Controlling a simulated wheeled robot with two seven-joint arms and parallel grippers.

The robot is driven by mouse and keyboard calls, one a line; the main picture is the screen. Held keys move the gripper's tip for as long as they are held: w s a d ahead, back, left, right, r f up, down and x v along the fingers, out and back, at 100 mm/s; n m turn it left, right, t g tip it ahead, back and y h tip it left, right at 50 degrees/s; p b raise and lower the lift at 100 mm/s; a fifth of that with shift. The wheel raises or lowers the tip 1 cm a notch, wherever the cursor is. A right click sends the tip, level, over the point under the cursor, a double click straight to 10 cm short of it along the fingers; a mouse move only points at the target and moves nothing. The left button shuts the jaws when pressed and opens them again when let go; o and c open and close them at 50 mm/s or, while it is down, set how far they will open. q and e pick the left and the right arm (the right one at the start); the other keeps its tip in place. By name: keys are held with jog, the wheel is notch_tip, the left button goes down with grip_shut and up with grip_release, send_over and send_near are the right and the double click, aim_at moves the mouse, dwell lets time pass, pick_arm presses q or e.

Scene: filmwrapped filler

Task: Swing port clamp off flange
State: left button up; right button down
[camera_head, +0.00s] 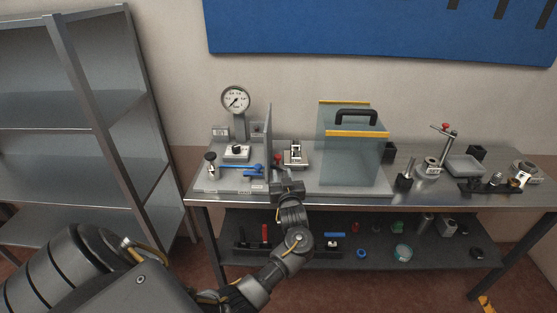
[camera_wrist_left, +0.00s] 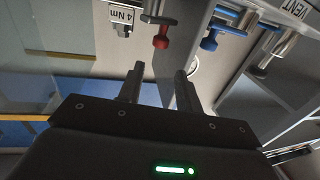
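A red knob on a metal stem shows in the left wrist view (camera_wrist_left: 161,40), beside a "4 Nm" label (camera_wrist_left: 122,15). A small red part (camera_head: 277,158) also shows in the head view, just behind my left gripper (camera_head: 286,187). It may belong to the port clamp; the clamp's body and flange are not clear. In the left wrist view my left gripper (camera_wrist_left: 159,85) has its fingers apart with nothing between them. The red knob lies beyond the fingertips, apart from them. My right gripper is in neither view.
A blue-handled valve (camera_head: 240,171) and pressure gauge (camera_head: 235,99) stand left of my gripper. A clear box with black handle (camera_head: 353,150) stands to its right. The bench (camera_head: 425,197) carries a tray (camera_head: 466,167) and fittings at right. A grey shelf rack (camera_head: 75,110) stands left.

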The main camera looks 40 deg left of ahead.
aim_at(278, 158)
pick_arm(q)
jog(key=p+x, duration=0.1)
jog(key=x, duration=0.8)
jog(key=shift+w+a+f, duration=0.1)
jog(key=shift+w+a, duration=0.1)
jog(key=shift+w, duration=0.05)
